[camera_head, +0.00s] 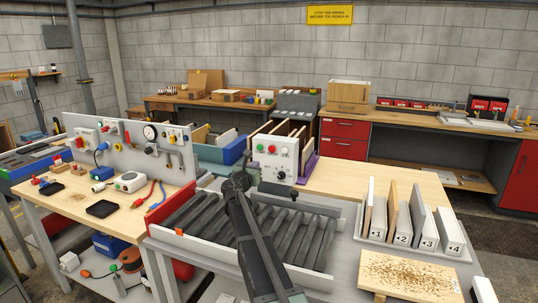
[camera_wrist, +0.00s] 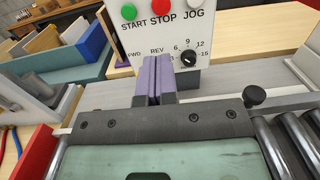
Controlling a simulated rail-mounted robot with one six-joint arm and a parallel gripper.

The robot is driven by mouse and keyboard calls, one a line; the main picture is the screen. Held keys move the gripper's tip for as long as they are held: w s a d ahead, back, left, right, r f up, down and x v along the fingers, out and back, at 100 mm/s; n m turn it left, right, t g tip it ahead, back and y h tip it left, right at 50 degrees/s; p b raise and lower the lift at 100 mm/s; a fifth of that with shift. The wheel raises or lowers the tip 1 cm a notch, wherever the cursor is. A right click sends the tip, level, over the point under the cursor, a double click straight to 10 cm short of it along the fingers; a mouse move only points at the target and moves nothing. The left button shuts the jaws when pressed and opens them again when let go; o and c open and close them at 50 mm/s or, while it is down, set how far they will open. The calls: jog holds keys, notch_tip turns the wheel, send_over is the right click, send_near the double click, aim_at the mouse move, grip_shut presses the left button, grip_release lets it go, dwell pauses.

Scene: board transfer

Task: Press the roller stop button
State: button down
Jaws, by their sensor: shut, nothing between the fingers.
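The white control panel (camera_wrist: 208,52) stands ahead of my gripper in the wrist view. It has a red STOP button (camera_wrist: 160,6) at the top edge, cut off by the frame, between the green START button (camera_wrist: 128,12) and the white JOG button (camera_wrist: 195,3). A black speed knob (camera_wrist: 188,58) sits lower right. My gripper (camera_wrist: 158,62) is shut and empty, its purple fingers together below the STOP label. They cover part of the panel by FWD and REV. I cannot tell the gap to the panel. The panel (camera_head: 274,160) also shows in the head view behind my arm.
The grey roller conveyor (camera_head: 300,228) lies under my arm. A rack of upright boards (camera_head: 408,235) stands to its right. A bench with a fixture panel (camera_head: 130,150) stands left. A wooden tabletop (camera_head: 375,185) behind the conveyor is mostly clear.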

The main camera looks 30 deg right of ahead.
aim_at(271, 150)
jog(key=p+x, duration=0.1)
jog(key=x, duration=1.3)
jog(key=shift+s+f, duration=0.1)
jog(key=shift+d, duration=0.1)
